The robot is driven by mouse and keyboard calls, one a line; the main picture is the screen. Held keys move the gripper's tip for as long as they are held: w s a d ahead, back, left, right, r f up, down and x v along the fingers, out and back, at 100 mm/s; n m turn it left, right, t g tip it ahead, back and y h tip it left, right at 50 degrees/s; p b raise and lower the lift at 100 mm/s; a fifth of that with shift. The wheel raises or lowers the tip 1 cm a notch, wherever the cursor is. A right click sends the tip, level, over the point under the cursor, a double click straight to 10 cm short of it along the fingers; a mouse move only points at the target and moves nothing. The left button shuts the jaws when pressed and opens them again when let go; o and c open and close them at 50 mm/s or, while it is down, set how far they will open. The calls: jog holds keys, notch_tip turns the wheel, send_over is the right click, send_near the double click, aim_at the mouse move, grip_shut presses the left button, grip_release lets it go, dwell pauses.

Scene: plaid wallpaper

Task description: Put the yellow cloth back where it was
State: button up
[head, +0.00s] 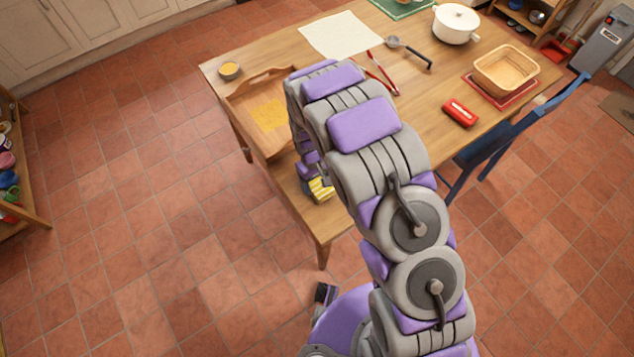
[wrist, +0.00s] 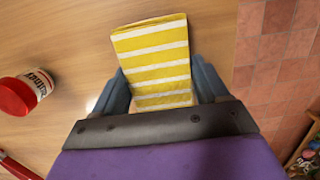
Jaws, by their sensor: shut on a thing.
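The yellow cloth with white stripes (wrist: 150,48) is between the two fingers of my gripper (wrist: 160,72) in the wrist view. My gripper is shut on it, and the cloth extends out past the fingertips. In the head view, a striped part of the cloth (head: 321,189) shows below my arm, near the table's front left edge. My arm hides most of the gripper there. I cannot tell whether the cloth touches the table.
A wooden tray (head: 240,104) with a yellow patch inside lies at the table's left end. A blue chair (head: 510,128) stands at right. Tiled floor is open at left.

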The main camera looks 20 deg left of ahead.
jog(key=shift+f, duration=0.65)
jog(key=shift+d+r, duration=0.1)
jog(key=shift+d, duration=0.1)
jog(key=o, duration=0.8)
jog(key=shift+d, duration=0.1)
jog(key=shift+o, duration=1.4)
jog(key=shift+a, duration=0.25)
jog(key=shift+d, duration=0.1)
